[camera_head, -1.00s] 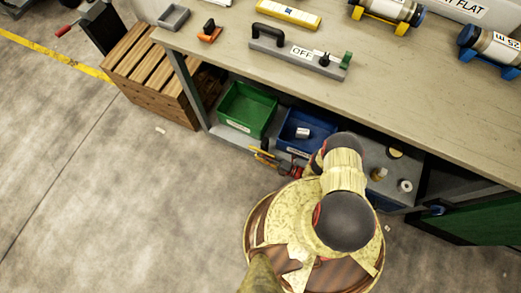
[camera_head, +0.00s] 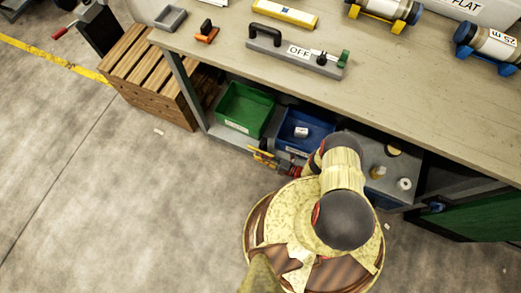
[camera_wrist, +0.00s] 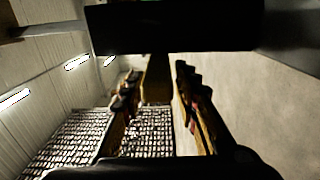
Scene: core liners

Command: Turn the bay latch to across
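A small dark blue knob (camera_head: 437,207) shows at the top of the green-fronted bay (camera_head: 480,225) under the bench at the right of the head view. It looks like the bay latch, but it is too small to tell which way it is turned. My gripper (camera_head: 260,160) is low in front of the lower shelf, well left of the knob, near the green and blue bins. In the wrist view my gripper (camera_wrist: 158,115) has its two yellow fingers apart, with nothing clearly held between them. The wrist view does not show the knob.
The workbench (camera_head: 420,105) overhangs the shelf. A green bin (camera_head: 243,108) and a blue bin (camera_head: 304,132) stand on the shelf. A wooden crate (camera_head: 150,80) stands at the left. The bench top holds a grey bar marked OFF (camera_head: 295,52).

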